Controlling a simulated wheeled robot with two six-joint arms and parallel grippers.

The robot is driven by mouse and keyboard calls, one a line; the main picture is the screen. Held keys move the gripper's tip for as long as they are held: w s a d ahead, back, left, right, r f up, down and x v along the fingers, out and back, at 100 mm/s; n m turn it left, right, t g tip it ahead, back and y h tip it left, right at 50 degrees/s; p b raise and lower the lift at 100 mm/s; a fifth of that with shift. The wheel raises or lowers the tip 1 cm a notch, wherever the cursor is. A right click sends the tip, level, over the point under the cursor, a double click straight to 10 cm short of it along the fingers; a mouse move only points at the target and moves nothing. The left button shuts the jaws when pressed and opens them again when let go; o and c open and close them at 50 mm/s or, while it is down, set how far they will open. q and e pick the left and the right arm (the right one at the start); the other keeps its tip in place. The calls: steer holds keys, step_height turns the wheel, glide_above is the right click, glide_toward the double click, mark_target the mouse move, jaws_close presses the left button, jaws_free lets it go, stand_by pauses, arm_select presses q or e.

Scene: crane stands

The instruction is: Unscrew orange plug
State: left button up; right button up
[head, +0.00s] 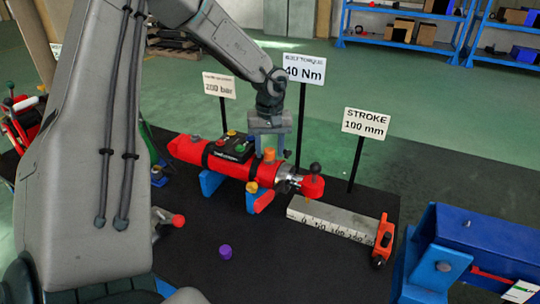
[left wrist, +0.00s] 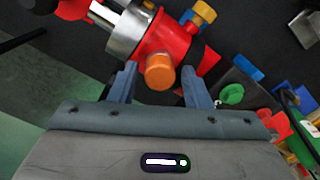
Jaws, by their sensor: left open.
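The orange plug (head: 269,154) stands up from the top of a red cylinder (head: 211,158), near its silver collar. My left gripper (head: 268,143) reaches down from above with its fingers at the plug. In the left wrist view the orange plug (left wrist: 160,74) shows between the two open fingers of the gripper (left wrist: 158,84), with gaps on both sides. Whether the fingertips are level with the plug is hard to tell. A yellow plug (head: 252,187) sits lower on the cylinder's side. My right gripper is not in view.
The cylinder rests on blue supports (head: 211,181) on a black table. A black box with coloured knobs (head: 230,148) is close by. A scale ruler (head: 333,219), sign posts and a blue frame (head: 470,250) stand to the right. A purple piece (head: 225,251) lies in front.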

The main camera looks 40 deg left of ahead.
arm_select(q)
steer(key=c, duration=0.9)
steer(key=shift+r, duration=0.15)
steer(key=shift+b, duration=0.6)
steer(key=n+b, duration=0.1)
steer(key=n, duration=0.1)
steer(key=n+b, duration=0.1)
steer(key=b, duration=0.1)
steer(key=shift+f+n, duration=0.2)
steer(key=shift+n, duration=0.2)
steer(key=shift+r+n, duration=0.1)
steer(key=shift+n, duration=0.3)
steer(key=shift+r+n, duration=0.15)
steer(key=shift+n, duration=0.15)
